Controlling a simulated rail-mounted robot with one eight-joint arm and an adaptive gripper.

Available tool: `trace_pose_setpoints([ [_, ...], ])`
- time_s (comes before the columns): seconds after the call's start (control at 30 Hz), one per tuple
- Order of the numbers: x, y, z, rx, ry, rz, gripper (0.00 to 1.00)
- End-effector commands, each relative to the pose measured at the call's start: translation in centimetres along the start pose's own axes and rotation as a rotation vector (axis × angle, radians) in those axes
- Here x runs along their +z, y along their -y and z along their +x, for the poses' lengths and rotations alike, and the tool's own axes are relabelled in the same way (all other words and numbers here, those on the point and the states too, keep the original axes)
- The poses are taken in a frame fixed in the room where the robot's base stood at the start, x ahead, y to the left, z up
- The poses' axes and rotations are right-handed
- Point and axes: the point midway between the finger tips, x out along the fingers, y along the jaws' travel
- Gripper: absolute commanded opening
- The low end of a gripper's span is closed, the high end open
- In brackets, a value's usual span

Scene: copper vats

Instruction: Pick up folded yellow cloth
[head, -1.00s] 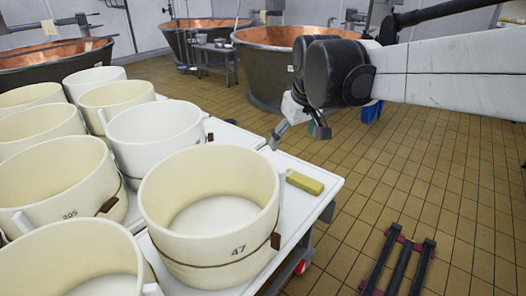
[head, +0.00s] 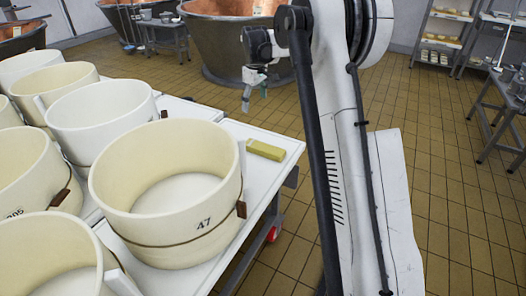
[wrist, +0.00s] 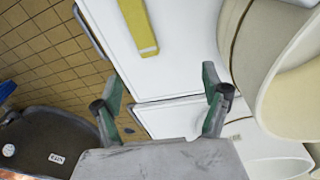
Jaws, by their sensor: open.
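The folded yellow cloth (head: 265,150) lies flat on the white table top (head: 281,138), near its right edge and beside the cream mould marked 47. In the wrist view the cloth (wrist: 138,27) shows as a long yellow strip at the top, beyond the fingertips and cut off by the frame's edge. My gripper (head: 254,98) hangs past the table's far end in the head view, above and apart from the cloth. In the wrist view my gripper (wrist: 163,85) has its two green fingers spread wide with nothing between them.
The cream mould marked 47 (head: 165,238) stands close left of the cloth, with several more moulds behind and left. A copper vat (head: 225,50) stands behind my gripper. Shelves (head: 445,35) and a grey bench (head: 500,115) are at right. The tiled floor between is clear.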

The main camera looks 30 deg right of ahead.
Motion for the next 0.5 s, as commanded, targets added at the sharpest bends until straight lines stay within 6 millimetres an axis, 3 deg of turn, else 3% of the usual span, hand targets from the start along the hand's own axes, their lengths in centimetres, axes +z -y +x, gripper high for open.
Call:
trace_pose_setpoints([
  [0.03,-0.3,-1.1,2.1,-0.009,0.011,-0.011,0.78],
  [0.3,-0.7,-5.4,11.1,-0.059,0.066,-0.084,0.78],
  [0.5,-0.4,-6.9,15.2,-0.084,0.087,-0.117,0.78],
])
